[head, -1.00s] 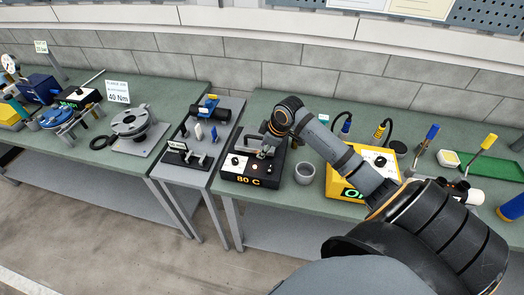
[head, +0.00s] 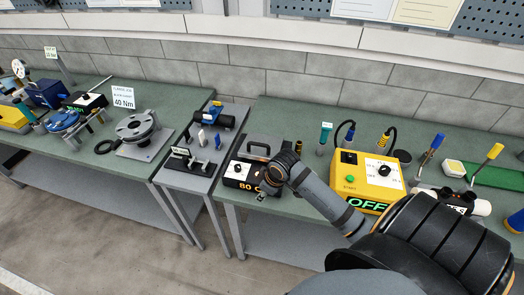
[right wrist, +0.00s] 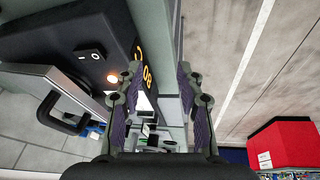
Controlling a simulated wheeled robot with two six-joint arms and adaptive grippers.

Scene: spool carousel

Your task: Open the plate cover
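My right gripper (head: 262,196) is in front of the box's front face, partly hiding the display. Its fingers (right wrist: 160,98) are apart with nothing between them. My left gripper is out of view.
A yellow control box (head: 372,175) reading OFF stands right of the hot plate, behind my right arm. A grey stand with a black cylinder (head: 206,120) is to the left. A red box (right wrist: 284,145) shows in the right wrist view.

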